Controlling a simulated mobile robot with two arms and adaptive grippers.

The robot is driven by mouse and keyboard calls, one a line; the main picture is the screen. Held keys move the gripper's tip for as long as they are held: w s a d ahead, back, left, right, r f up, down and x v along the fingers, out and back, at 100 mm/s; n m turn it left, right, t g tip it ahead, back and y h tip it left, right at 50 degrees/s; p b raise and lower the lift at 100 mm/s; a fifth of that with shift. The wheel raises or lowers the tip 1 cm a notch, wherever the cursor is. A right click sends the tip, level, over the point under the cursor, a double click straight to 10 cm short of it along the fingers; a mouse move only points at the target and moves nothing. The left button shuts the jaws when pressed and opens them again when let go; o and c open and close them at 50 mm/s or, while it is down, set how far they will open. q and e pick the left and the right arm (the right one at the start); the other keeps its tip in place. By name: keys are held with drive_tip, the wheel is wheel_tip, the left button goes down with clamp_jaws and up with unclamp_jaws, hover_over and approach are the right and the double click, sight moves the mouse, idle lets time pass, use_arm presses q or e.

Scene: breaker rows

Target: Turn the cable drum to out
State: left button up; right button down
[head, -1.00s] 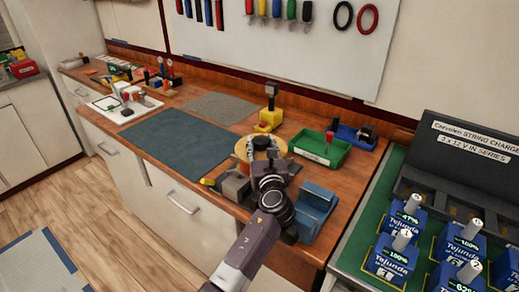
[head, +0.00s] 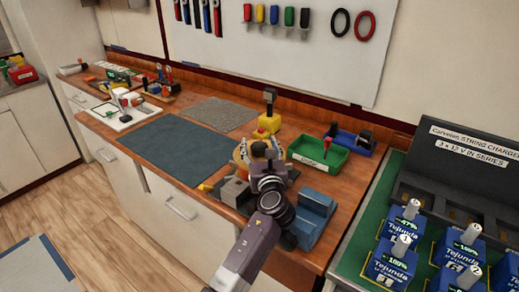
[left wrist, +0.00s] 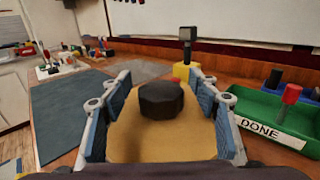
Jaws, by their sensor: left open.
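The cable drum shows in the left wrist view as a tan round face (left wrist: 162,140) with a black knob (left wrist: 161,100) at its centre. In the head view only a tan edge of the drum (head: 238,156) shows behind my arm. My left gripper (left wrist: 160,112) is open, with one blue-padded finger on each side of the black knob. In the head view the left gripper (head: 262,151) is over the drum. A gap shows between the pads and the knob. No in or out marking on the drum is readable. My right gripper is not in view.
A green bin (head: 318,158) labelled DONE stands right of the drum, and a yellow block with a dark upright handle (head: 268,123) behind it. A grey block (head: 235,191) and a blue block (head: 316,212) flank my arm. The dark mat (head: 172,147) at left is clear.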

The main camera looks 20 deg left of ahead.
use_arm(q)
wheel_tip(320, 180, up, 8)
drive_tip(key=shift+r, duration=0.2)
drive_tip(key=shift+c, duration=0.5)
